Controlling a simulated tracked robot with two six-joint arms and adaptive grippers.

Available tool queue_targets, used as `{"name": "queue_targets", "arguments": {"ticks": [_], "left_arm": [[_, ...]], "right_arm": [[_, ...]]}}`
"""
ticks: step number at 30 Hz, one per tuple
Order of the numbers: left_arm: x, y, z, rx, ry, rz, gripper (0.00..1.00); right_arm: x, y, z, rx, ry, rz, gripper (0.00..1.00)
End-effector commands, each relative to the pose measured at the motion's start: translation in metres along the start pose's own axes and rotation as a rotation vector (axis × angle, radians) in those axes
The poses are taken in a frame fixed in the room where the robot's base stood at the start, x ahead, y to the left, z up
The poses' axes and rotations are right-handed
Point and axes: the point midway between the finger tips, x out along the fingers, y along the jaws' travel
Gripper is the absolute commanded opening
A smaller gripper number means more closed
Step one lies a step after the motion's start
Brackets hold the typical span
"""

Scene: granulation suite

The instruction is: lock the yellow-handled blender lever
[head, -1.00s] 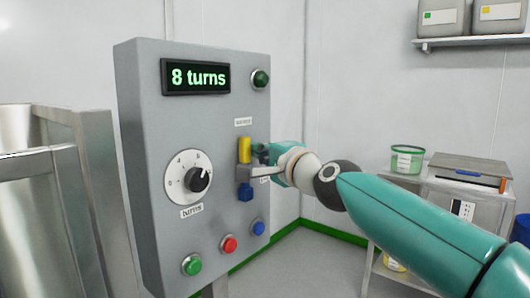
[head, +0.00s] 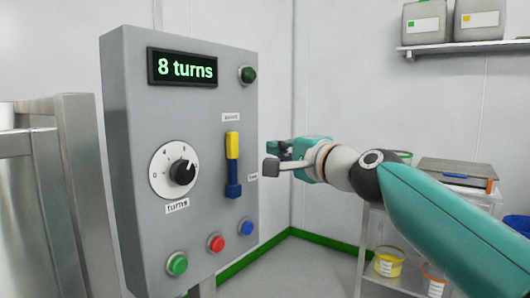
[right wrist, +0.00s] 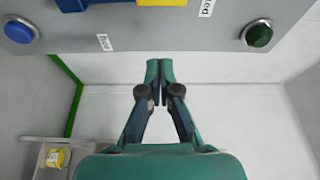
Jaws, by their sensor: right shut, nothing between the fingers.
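The blender lever has a yellow handle (head: 233,145) above a blue base (head: 233,188) on the front of the grey control panel (head: 135,120). The handle points up toward a small upper label (head: 231,118) that I cannot read surely. A second small label (head: 253,177) sits at lower right of the lever. My right gripper (head: 272,157) is just right of the panel, apart from the lever. In the right wrist view its fingers (right wrist: 159,66) are together and empty, with parts of the yellow handle (right wrist: 160,2) and blue base (right wrist: 124,2) at the top edge. My left gripper is not seen.
The panel has a display (head: 183,67) reading "8 turns", a turns dial (head: 181,172), a green lamp (head: 248,75), and green (head: 177,263), red (head: 216,243) and blue (head: 247,227) buttons. A metal cart (head: 390,218) with a scale (head: 455,170) stands behind my right arm.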

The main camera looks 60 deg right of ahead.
Motion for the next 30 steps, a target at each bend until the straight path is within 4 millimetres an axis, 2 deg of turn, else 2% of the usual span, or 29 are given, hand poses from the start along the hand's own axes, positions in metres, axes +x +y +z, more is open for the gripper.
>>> {"name": "queue_targets", "arguments": {"ticks": [3, 9, 30], "left_arm": [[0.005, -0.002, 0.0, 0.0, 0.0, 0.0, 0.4], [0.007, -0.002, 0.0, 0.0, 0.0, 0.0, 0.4], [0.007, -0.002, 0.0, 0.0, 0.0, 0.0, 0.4]], "right_arm": [[-0.02, 0.001, -0.001, -0.001, 0.003, -0.002, 0.0], [-0.033, 0.0, 0.0, 0.001, 0.0, 0.0, 0.0], [-0.034, -0.001, 0.001, 0.0, -0.001, 0.0, 0.0]]}}
